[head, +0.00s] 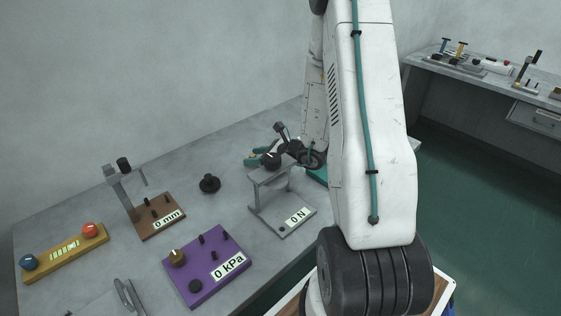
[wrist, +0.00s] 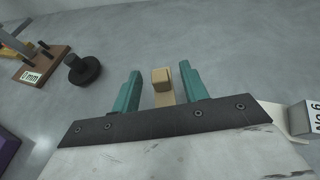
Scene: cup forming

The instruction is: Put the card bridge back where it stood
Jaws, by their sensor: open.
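A small tan, card-coloured piece (wrist: 162,82), which looks like the card bridge, shows between my gripper's fingers in the wrist view. It has a blocky top and a narrow strip running down towards the gripper's dark plate. My gripper (wrist: 159,74) has two teal fingers, spread apart, one on each side of the piece with a visible gap. In the head view my gripper (head: 257,157) is low over the table behind the grey 0 N stand (head: 270,208). The tan piece cannot be made out there.
A black knob (head: 209,184) stands on the table (head: 225,208). Nearby are the brown 0 mm stand (head: 160,214), the purple 0 kPa box (head: 208,266) and a yellow panel (head: 65,253) with blue and red knobs. Another bench (head: 490,82) is at the back right.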

